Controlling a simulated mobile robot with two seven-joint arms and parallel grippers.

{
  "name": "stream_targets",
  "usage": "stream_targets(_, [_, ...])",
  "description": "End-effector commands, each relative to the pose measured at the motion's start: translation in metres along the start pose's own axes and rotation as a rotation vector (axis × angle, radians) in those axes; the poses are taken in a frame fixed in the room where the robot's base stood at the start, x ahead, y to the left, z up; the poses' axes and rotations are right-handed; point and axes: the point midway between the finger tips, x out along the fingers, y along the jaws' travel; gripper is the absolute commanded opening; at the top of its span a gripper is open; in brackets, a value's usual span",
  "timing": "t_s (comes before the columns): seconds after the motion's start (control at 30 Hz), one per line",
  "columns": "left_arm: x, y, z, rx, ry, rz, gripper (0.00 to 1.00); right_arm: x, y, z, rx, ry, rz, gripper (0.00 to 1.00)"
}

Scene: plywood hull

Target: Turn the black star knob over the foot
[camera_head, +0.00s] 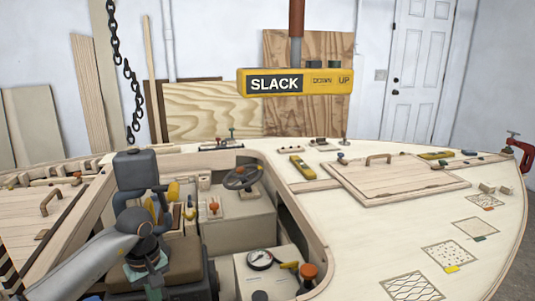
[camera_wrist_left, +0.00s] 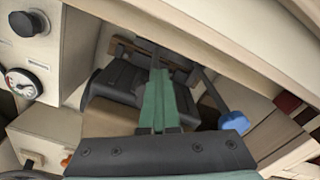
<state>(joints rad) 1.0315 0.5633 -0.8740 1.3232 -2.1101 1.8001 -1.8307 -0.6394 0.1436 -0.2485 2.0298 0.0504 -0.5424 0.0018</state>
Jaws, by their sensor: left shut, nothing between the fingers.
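My left gripper (camera_head: 154,290) reaches down over the brown and black seat in the cockpit, at the lower left of the head view. In the left wrist view its green fingers (camera_wrist_left: 160,95) are together and empty, in front of a dark grey, seat-like part. A round black knob (camera_wrist_left: 26,22) is on a pale panel at the upper left of the left wrist view, well apart from the fingers. A black knob (camera_head: 260,296) also shows at the bottom of the head view. I cannot make out a star shape or a foot on either. My right gripper is not in view.
A dial gauge (camera_head: 260,259) and an orange-topped knob (camera_head: 307,271) are right of my left arm. A blue knob (camera_wrist_left: 232,122) is right of the fingers. A yellow sign reading SLACK (camera_head: 294,82) hangs above the deck.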

Motion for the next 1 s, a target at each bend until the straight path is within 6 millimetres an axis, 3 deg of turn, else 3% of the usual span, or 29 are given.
stream_targets(1.0, [-0.002, 0.027, -0.004, -0.006, 0.014, 0.009, 0.00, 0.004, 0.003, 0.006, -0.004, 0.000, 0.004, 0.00])
